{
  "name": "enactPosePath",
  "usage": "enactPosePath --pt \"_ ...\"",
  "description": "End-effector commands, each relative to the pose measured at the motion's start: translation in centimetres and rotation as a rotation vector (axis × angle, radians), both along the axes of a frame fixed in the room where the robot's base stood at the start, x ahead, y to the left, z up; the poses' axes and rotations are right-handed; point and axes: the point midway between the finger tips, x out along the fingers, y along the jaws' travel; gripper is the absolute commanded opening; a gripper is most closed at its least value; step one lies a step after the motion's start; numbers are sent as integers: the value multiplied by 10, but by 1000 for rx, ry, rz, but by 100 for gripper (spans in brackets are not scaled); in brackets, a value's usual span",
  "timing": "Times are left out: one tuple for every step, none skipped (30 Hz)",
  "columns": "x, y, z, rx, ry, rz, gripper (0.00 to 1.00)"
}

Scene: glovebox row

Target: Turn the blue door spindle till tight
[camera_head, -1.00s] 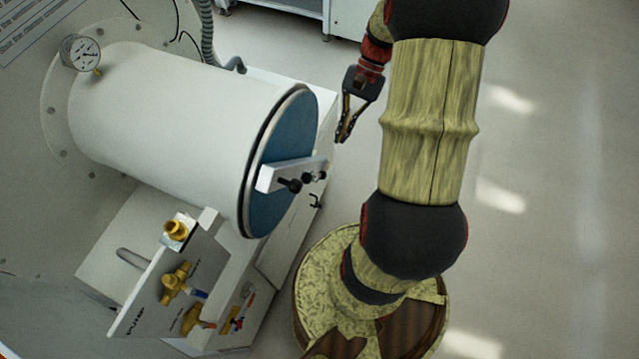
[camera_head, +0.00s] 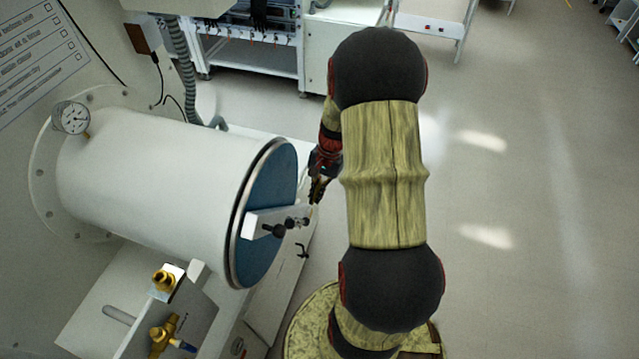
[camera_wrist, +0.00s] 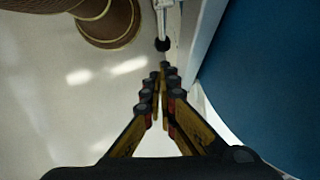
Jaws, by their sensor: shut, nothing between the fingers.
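The blue door (camera_head: 270,190) closes the end of a white cylindrical chamber; it also fills the right side of the wrist view (camera_wrist: 255,75). A pale bar (camera_head: 260,224) crosses the door. The spindle with black knobs (camera_head: 286,226) stands out from the bar. My gripper (camera_head: 316,197) is beside the door's right edge, close behind the spindle in the head view, partly hidden by my arm. In the wrist view my gripper (camera_wrist: 163,75) has its fingers together and empty. A black knob (camera_wrist: 162,44) shows just beyond the fingertips; I cannot tell whether it touches.
The white chamber (camera_head: 150,170) carries a pressure gauge (camera_head: 72,118). Brass valves (camera_head: 165,282) sit on a panel below it. A small black hook (camera_head: 302,251) is under the door. A bench (camera_head: 250,45) stands behind. The floor on the right is clear.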

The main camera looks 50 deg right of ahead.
Motion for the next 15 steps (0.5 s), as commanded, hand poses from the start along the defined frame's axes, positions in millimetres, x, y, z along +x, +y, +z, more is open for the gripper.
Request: enactPosePath --pt "0 4 -10 4 4 1 0" --pt "0 5 -15 3 3 2 0" --pt "-1 11 -17 2 3 4 0" --pt "-1 15 -19 2 2 5 0" --pt "-2 19 -21 2 2 4 0" --pt "-3 23 -23 2 2 3 0" --pt "-3 25 -25 2 1 2 0" --pt "-4 28 -27 1 2 3 0" --pt "-4 31 -29 1 2 4 0" --pt "-4 33 -30 1 2 4 0" --pt "-4 34 -31 1 0 3 0" --pt "-4 35 -32 0 0 2 0" --pt "-4 36 -33 0 0 2 0" --pt "-4 36 -33 0 0 2 0" --pt "-5 36 -34 0 0 1 0"
